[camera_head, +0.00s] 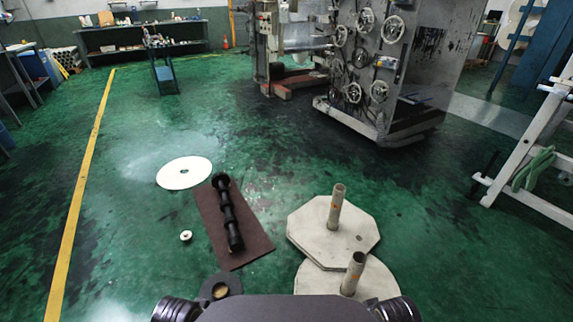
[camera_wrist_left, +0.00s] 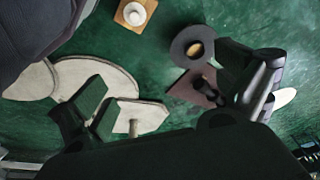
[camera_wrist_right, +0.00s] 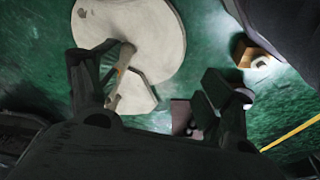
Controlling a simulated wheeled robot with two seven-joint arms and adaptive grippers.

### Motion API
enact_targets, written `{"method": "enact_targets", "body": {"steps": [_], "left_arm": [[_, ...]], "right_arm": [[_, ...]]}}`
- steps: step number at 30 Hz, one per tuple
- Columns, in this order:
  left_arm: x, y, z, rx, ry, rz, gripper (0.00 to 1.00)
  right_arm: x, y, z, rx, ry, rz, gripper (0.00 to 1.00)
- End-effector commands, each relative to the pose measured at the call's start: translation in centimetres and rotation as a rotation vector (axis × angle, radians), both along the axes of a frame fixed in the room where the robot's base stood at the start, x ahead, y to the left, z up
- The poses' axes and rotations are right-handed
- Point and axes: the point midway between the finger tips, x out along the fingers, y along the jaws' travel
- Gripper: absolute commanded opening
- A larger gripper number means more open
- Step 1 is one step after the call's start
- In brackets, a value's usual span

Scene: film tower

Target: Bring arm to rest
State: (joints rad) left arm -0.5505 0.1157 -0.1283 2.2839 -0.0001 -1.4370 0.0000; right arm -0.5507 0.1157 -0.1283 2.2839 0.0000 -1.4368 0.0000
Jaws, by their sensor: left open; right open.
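My left gripper (camera_wrist_left: 165,92) shows in the left wrist view, its fingers wide apart and nothing between them but floor and a pale base beyond. My right gripper (camera_wrist_right: 160,85) shows in the right wrist view, also open. A pale round base and its post lie beyond its fingers; no hold on them is visible. Neither gripper shows in the head view.
A round pale base (camera_head: 318,279) with a post stands nearer. Green floor is clear at left.

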Motion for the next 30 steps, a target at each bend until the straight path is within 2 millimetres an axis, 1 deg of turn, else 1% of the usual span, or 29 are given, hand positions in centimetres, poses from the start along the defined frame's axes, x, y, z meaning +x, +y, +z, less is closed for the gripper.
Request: {"method": "enact_targets", "body": {"steps": [1,13,30], "left_arm": [[0.1,0.0,0.2,0.0,0.003,0.0,1.0],[0.4,-0.1,-0.9,0.0,0.016,-0.002,1.0],[0.1,-0.2,-2.3,0.002,0.037,-0.006,1.0]], "right_arm": [[0.1,0.0,0.2,0.0,0.003,0.0,0.8],[0.4,0.1,-0.9,0.0,0.016,0.002,0.8],[0.1,0.2,-2.3,-0.002,0.037,0.006,0.8]]}}
